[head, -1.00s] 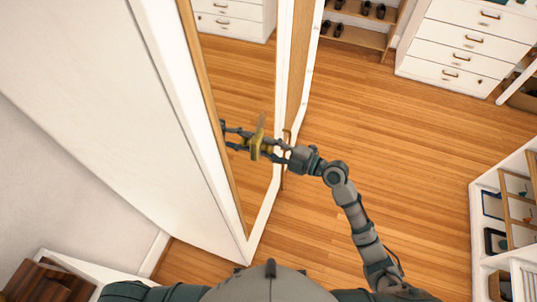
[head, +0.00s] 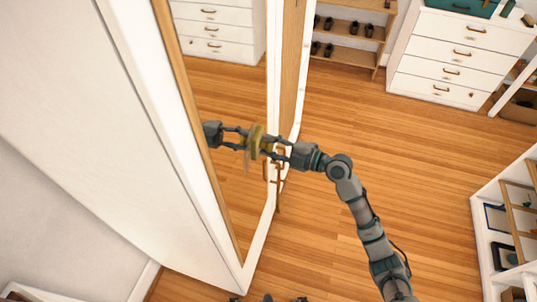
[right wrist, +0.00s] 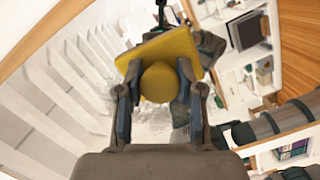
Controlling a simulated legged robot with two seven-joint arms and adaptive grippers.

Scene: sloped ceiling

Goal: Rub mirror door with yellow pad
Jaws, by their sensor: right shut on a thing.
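The mirror door (head: 225,85) stands open at the left in the head view, its glass edged by a wooden strip and a white frame. My right gripper (head: 268,146) is shut on the yellow pad (head: 258,141) in front of the glass. The pad's flat side faces the mirror, and its reflection lies right beside it; whether it touches the glass I cannot tell. In the right wrist view the fingers (right wrist: 158,84) grip the round yellow knob on the back of the pad (right wrist: 165,48). My left gripper is not in view.
A door handle (head: 278,180) projects from the white frame just below my gripper. A white drawer chest (head: 455,55) and a shoe shelf (head: 345,38) stand at the back. White shelving (head: 482,190) is at the right. The wooden floor (head: 350,130) between is clear.

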